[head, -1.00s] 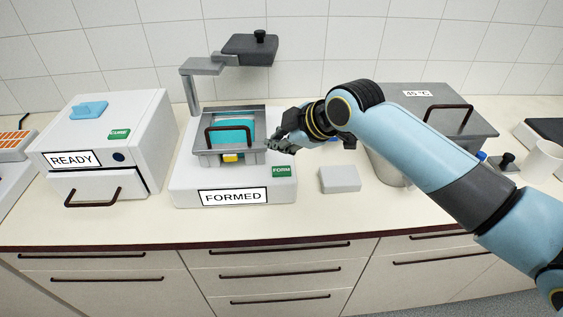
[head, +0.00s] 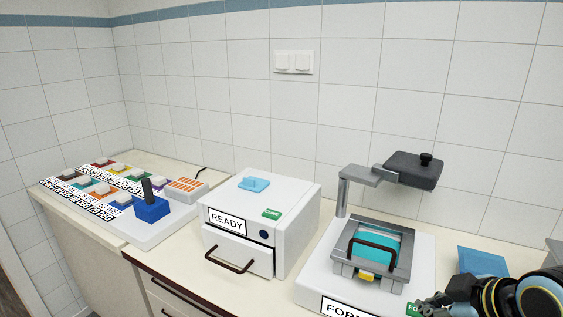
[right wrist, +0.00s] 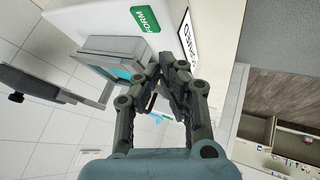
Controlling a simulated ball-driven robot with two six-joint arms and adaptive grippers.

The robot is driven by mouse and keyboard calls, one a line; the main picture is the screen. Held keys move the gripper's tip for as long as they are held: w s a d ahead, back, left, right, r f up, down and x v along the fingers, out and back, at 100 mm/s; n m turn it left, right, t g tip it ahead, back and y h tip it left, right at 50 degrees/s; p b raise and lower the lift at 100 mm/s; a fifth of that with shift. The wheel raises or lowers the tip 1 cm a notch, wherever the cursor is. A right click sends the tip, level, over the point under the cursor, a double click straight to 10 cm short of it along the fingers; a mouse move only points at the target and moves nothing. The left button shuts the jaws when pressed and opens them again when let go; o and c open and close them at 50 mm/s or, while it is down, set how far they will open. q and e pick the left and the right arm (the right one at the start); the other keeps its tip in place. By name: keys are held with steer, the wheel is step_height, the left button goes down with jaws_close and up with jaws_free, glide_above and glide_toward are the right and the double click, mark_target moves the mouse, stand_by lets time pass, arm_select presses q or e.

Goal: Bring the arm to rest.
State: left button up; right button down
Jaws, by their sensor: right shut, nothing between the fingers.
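My right gripper (head: 428,306) is at the lower right of the head view, beside the front right corner of the machine labelled FORMED (head: 318,287). Much of it is cut off by the frame edge. In the right wrist view its fingers (right wrist: 161,68) are together with nothing between them. The grey tray with a dark handle (head: 391,277) sits on that machine and holds something turquoise. The wrist view shows the tray (right wrist: 109,47) just beyond the fingertips; I cannot tell how wide the gap is. My left gripper is not in view.
A white box labelled READY (head: 299,232) stands to the left, its drawer front (head: 237,252) showing a dark handle. A grey plate on an arm (head: 413,172) overhangs the forming machine. A blue flat piece (head: 483,262) lies behind my gripper. A board with coloured blocks (head: 150,232) fills the far left.

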steer(key=s+r+m+g+h, duration=0.15)
steer(key=s+m, duration=0.25)
steer(key=s, duration=0.6)
steer(key=s+r+m+g+h, duration=0.1)
steer(key=s+r+m+g, duration=0.25)
steer(key=s, duration=0.75)
steer(key=s+a+f+b+x, duration=0.1)
steer(key=s+b+x, duration=0.25)
steer(key=x, duration=0.85)
steer(key=s+b+x, duration=0.2)
steer(key=b+x, duration=0.3)
steer(key=x, duration=0.7)
steer(key=s+a+f+b+x, duration=0.1)
steer(key=s+b+x, duration=0.25)
steer(key=x, duration=0.85)
steer(key=s+f+b, duration=0.6)
steer(key=s+f, duration=0.3)
steer(key=f, duration=0.6)
steer(key=s+d+f+m+g+b, duration=0.1)
steer(key=s+f+b, duration=0.5)
steer(key=s+f, duration=0.4)
step_height(320, 180, down, 6)
steer(key=shift+r+g, duration=0.15)
steer(key=shift+g, duration=0.15)
